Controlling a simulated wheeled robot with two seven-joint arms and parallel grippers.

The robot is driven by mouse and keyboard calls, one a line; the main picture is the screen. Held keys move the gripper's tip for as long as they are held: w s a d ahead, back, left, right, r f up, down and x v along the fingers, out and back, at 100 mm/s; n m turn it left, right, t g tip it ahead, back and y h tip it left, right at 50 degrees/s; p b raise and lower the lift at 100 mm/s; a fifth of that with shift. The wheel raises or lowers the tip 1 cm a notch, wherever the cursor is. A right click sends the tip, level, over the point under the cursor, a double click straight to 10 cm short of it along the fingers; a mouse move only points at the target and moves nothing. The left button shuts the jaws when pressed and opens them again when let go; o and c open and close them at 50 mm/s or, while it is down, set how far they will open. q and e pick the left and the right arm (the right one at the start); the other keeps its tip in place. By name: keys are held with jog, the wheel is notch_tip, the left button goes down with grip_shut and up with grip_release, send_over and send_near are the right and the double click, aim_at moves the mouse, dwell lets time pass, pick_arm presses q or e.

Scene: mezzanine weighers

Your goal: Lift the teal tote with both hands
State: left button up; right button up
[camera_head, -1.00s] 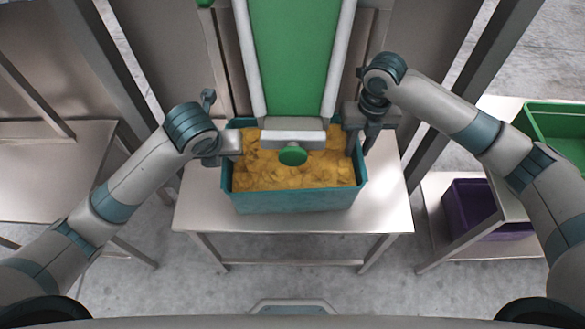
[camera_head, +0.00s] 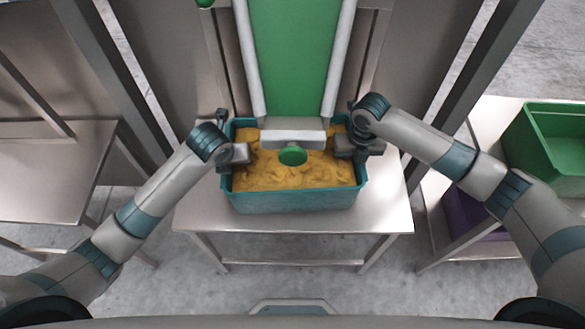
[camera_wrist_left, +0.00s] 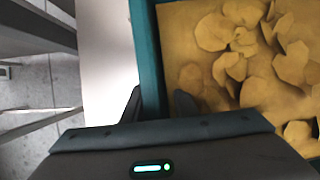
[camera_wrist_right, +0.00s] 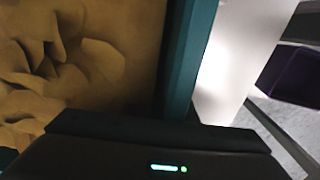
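The teal tote (camera_head: 295,201), filled with yellow-brown flat pieces (camera_head: 290,175), sits on a metal table below the end of a green conveyor. My left gripper (camera_head: 240,154) is at the tote's left wall. In the left wrist view its two dark fingers (camera_wrist_left: 157,103) stand apart, one on each side of the teal rim (camera_wrist_left: 146,50). My right gripper (camera_head: 347,147) is at the tote's right wall. In the right wrist view the teal rim (camera_wrist_right: 190,50) runs down to the dark gripper body, and the fingers are too dark to make out.
The green conveyor (camera_head: 292,60) with its pale end bar and green round knob (camera_head: 292,156) overhangs the tote's back part. The metal table (camera_head: 385,205) has bare room at both sides. A green bin (camera_head: 545,150) stands on a rack at the right, with a purple bin (camera_wrist_right: 295,75) lower down.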

pick_arm(q)
grip_shut()
pick_arm(e)
grip_shut()
pick_arm(q)
jog(key=shift+d, duration=0.15)
pick_arm(e)
jog(key=shift+a, duration=0.15)
